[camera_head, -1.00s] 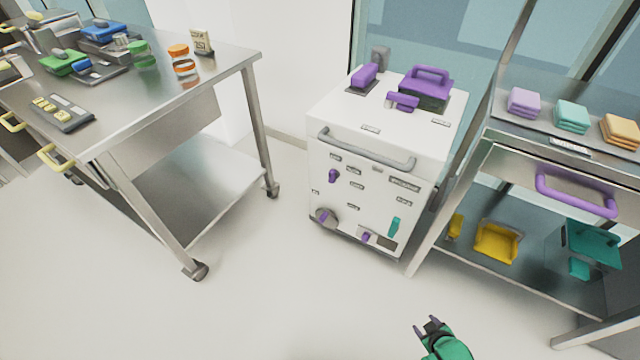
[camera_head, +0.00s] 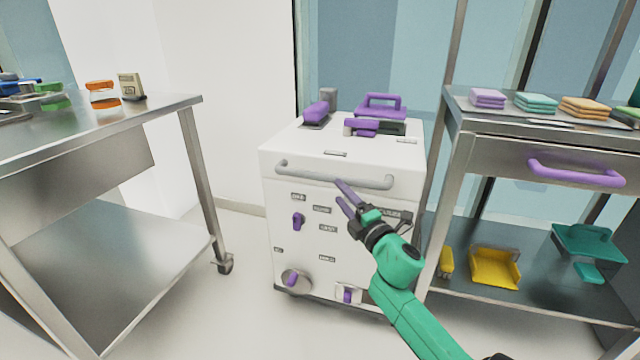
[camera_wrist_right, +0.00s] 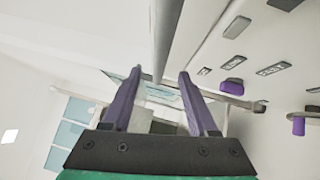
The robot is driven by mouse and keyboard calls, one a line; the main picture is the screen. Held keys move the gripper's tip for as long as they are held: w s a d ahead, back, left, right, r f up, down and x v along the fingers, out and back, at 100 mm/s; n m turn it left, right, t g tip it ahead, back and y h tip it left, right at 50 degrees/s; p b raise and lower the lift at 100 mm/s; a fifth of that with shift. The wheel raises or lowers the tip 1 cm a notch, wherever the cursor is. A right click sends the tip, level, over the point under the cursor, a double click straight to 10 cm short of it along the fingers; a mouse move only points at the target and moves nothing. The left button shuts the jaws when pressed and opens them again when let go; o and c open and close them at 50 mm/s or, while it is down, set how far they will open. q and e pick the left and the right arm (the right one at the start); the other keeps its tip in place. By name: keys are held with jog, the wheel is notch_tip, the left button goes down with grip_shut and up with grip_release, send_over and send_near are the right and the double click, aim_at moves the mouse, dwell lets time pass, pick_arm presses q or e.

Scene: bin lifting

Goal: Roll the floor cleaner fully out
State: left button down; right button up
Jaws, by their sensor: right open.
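The floor cleaner (camera_head: 310,250) is a white box-shaped unit with purple knobs, standing between the steel table and the steel shelf. Its grey bar handle (camera_head: 305,174) runs across the upper front; the bar also shows in the right wrist view (camera_wrist_right: 166,35). My right gripper (camera_head: 340,192) is open at the handle, just right of its middle. In the right wrist view, the bar runs down between the open purple fingers (camera_wrist_right: 160,78); I cannot tell whether they touch it. My right arm hides the lower right of the front. My left gripper is not in view.
A steel table (camera_head: 170,108) on castors stands at the left. A steel shelf (camera_head: 470,160) with a purple-handled drawer (camera_head: 575,174) stands close on the cleaner's right. Purple tools (camera_head: 380,106) sit on the cleaner's top. Floor shows between table and cleaner.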

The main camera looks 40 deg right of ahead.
aim_at(326, 179)
jog(key=b+x, duration=0.1)
jog(key=x, duration=0.7)
jog(key=shift+w, duration=0.15)
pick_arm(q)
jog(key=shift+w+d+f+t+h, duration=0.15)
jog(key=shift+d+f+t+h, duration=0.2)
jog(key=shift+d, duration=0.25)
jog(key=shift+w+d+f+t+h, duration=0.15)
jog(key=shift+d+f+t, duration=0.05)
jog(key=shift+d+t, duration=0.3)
pick_arm(e)
grip_shut()
jog(key=shift+f, duration=0.1)
